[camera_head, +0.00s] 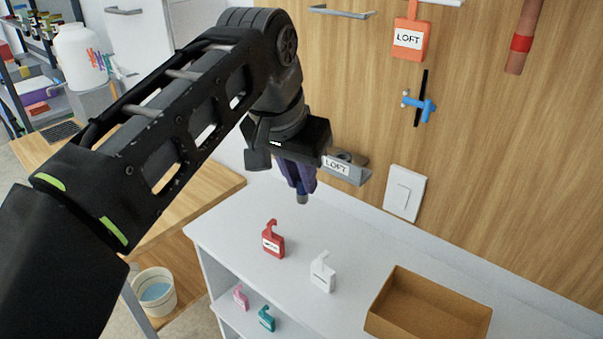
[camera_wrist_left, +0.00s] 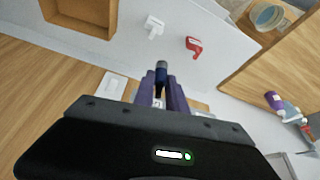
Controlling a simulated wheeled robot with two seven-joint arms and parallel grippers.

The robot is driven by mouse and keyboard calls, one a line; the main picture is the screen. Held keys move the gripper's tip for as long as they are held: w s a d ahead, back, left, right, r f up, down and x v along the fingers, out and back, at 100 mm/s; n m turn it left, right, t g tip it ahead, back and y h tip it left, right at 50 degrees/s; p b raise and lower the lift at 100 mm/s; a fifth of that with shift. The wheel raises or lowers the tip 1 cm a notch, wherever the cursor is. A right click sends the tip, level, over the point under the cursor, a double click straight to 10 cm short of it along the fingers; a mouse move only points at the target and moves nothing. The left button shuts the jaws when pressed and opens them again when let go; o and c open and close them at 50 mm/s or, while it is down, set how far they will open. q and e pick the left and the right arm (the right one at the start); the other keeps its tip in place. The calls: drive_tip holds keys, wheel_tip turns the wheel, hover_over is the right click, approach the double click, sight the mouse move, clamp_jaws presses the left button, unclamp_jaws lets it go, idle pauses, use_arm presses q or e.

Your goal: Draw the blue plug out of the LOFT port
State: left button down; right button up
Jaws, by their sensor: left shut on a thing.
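My left gripper (camera_head: 299,185) points down in front of the wall, its purple fingers shut on the blue plug (camera_head: 302,198). The plug's dark blue, grey-tipped end shows below the fingers; its upper part is hidden between them. In the left wrist view the plug (camera_wrist_left: 161,68) sticks out past the fingertips of the gripper (camera_wrist_left: 161,88). The grey LOFT port (camera_head: 355,177) is a wall bracket with a white label, just right of the gripper. The plug's visible end hangs apart from the port, to its left and lower in the picture. My right gripper is out of view.
An orange LOFT tag (camera_head: 411,52) hangs higher on the wall, above a blue valve handle (camera_head: 420,105). A white switch (camera_head: 404,193) is right of the port. Below, the white shelf (camera_head: 225,232) holds a red tag (camera_head: 273,243), a white tag (camera_head: 322,275) and a brown tray (camera_head: 392,287).

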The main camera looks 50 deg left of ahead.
use_arm(q)
drive_tip(key=shift+r, duration=0.15)
drive_tip(key=shift+r+p, duration=0.25)
drive_tip(key=shift+p, duration=0.15)
drive_tip(key=shift+f, duration=0.1)
idle(0.5)
